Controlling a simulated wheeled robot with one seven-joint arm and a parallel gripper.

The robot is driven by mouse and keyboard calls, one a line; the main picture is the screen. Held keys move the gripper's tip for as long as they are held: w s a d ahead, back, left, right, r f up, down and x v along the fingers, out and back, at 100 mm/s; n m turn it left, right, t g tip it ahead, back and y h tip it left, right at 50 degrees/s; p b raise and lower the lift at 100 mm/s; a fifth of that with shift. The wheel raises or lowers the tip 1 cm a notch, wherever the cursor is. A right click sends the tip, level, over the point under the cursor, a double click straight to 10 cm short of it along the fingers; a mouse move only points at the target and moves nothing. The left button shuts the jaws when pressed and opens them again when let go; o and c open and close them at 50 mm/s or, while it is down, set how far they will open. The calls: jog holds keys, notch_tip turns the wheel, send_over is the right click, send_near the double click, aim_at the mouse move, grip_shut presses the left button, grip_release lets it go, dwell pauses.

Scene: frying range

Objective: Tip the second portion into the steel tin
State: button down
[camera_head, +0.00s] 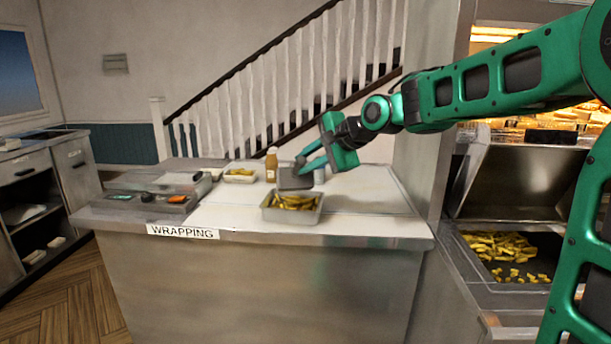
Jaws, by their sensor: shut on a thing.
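The steel tin (269,215) stands on the wrapping counter near its front edge, with yellow chips (294,201) in it. My gripper (307,165) is above and just behind the tin, shut on a grey scoop (294,180). The scoop hangs over the back part of the tin, tilted, with its flat grey side facing the camera. The inside of the scoop is hidden, so I cannot tell whether chips are in it. I also cannot tell whether it touches the tin.
A white tray of chips (240,180) and a brown sauce bottle (271,166) stand behind the tin. A dark organiser (160,199) is at left. The counter's right side (365,205) is clear. A chip bin (480,270) with more chips is at right.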

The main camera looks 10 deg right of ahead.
jog(key=w+r+m+g, duration=0.1)
jog(key=w+r+g, duration=0.2)
jog(key=w+r, duration=0.2)
jog(key=shift+w+d+r+g, duration=0.25)
jog(key=shift+w+r+g, duration=0.1)
jog(key=shift+w, duration=0.45)
